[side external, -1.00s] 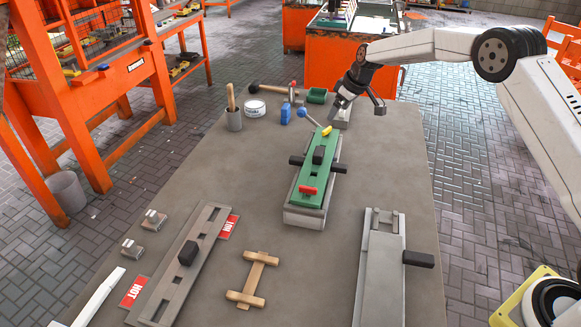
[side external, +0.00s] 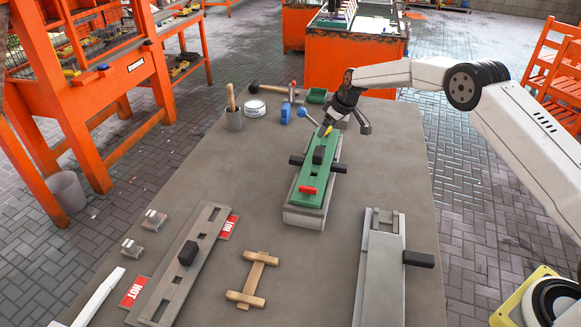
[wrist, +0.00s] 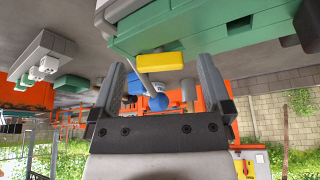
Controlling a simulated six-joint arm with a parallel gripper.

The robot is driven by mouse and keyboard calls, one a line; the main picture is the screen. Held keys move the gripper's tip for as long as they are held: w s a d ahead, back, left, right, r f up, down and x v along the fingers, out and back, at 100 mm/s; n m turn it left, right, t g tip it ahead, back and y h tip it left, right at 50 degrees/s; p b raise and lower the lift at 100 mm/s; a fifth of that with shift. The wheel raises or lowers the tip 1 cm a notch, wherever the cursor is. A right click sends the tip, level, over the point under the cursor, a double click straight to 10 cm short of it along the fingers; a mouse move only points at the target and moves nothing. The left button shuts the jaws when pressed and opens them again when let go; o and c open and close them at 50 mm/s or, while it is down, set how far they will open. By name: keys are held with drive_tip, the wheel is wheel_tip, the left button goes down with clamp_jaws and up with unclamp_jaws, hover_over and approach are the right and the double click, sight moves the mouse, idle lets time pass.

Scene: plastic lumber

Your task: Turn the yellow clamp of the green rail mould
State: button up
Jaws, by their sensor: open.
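The green rail mould (side external: 321,173) lies on a grey base on the table, with a black block on top and a red clamp (side external: 308,190) at its near end. The yellow clamp (side external: 327,131) is at the mould's far end, partly hidden by my gripper (side external: 326,126) in the side view. In the wrist view, the yellow clamp (wrist: 160,62) lies crosswise beside the green mould (wrist: 185,30). My gripper (wrist: 160,92) is open, its two fingers apart on either side of the clamp's line. I cannot tell whether they touch it.
A blue-knobbed lever (side external: 302,113) stands close left of the gripper. Black handles (side external: 297,160) stick out from the mould's sides. A second grey mould (side external: 381,265), a long grey rail mould (side external: 185,265) and a wooden piece (side external: 252,280) lie nearer.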

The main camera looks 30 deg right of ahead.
drive_tip(key=c, duration=1.3)
drive_tip(key=shift+a+m, duration=0.1)
drive_tip(key=shift+m, duration=0.5)
drive_tip(key=m+h, duration=0.1)
drive_tip(key=m, duration=0.1)
drive_tip(key=m+h, duration=0.1)
drive_tip(key=m, duration=0.2)
drive_tip(key=shift+a+h, duration=0.15)
drive_tip(key=shift+h, duration=0.15)
drive_tip(key=shift+w+a+f+m+g+h, duration=0.1)
drive_tip(key=shift+m+g+h, duration=0.3)
drive_tip(key=shift+m, duration=1.3)
drive_tip(key=shift+a+m+g+h, duration=0.1)
drive_tip(key=shift+m+h, duration=0.5)
drive_tip(key=shift+m, duration=1.1)
